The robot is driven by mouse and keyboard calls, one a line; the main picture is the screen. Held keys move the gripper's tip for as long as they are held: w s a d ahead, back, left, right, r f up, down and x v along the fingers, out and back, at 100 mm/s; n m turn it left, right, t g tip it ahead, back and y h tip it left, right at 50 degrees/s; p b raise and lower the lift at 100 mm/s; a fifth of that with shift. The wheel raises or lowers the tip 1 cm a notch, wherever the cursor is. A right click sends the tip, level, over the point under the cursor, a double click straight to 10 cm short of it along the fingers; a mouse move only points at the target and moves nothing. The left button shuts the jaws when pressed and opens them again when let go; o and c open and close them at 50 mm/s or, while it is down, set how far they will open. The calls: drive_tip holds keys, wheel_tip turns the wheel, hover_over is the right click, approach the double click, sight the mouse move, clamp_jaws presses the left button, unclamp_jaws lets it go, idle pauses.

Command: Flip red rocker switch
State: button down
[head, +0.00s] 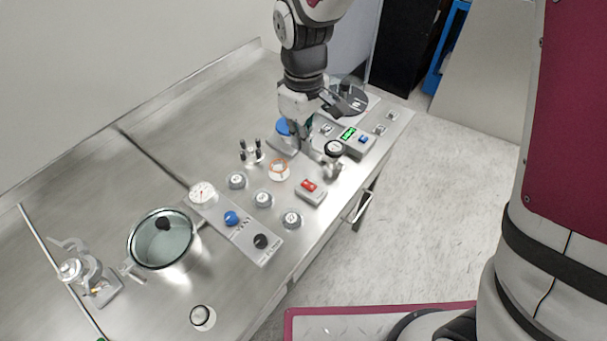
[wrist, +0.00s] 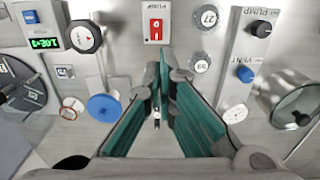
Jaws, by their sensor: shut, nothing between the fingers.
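The red rocker switch (head: 309,185) sits on a small light-grey box near the front edge of the steel table. In the wrist view, the switch (wrist: 156,28) is at the top centre, in a pale plate. The gripper is shut and empty. A visible gap separates the tips from the switch in the picture.
Silver round knobs (head: 263,199), a pump and vent panel (head: 247,235) and a glass-topped chamber (head: 162,238) lie to the left. A blue-topped part (wrist: 104,107) is beside my fingers.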

sight(304, 184)
wheel_tip(304, 184, down, 12)
drive_tip(key=shift+f+p, duration=0.1)
drive_tip(key=shift+p, duration=0.5)
